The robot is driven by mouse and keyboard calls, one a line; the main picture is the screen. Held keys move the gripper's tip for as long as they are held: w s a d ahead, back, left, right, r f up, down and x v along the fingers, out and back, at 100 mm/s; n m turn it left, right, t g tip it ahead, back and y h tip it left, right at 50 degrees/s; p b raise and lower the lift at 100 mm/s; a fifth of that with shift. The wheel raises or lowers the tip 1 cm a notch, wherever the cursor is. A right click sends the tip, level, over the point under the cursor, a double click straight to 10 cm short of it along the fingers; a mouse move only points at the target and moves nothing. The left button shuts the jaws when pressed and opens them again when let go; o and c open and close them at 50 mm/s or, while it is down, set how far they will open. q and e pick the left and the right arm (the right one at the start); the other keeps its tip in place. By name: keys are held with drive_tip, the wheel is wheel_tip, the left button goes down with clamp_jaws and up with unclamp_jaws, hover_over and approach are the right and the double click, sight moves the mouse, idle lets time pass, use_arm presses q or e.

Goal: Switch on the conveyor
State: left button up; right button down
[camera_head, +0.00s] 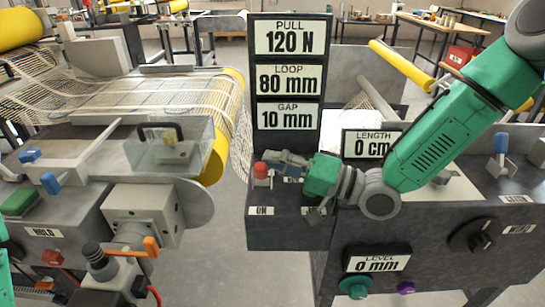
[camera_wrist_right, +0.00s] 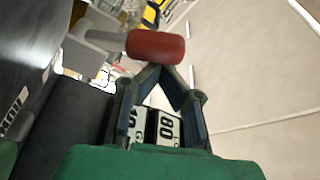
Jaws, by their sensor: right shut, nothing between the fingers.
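My left gripper is not in view.
The sign board reading PULL, LOOP and GAP (camera_head: 289,70) stands right behind the switch. A mesh-covered bed with a yellow roller (camera_head: 215,160) is on the left. The LEVEL display (camera_head: 376,264) and knobs are on the panel's front. A floor gap separates the two machines.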

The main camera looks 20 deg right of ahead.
drive_tip(key=shift+s+a, duration=0.15)
idle(0.3)
drive_tip(key=shift+f, duration=0.1)
drive_tip(key=shift+s+d+f, duration=0.1)
drive_tip(key=shift+s+d, duration=0.05)
drive_tip(key=shift+d, duration=0.15)
drive_tip(key=v, duration=1.1)
drive_tip(key=shift+d, duration=0.4)
drive_tip(key=shift+a, duration=0.15)
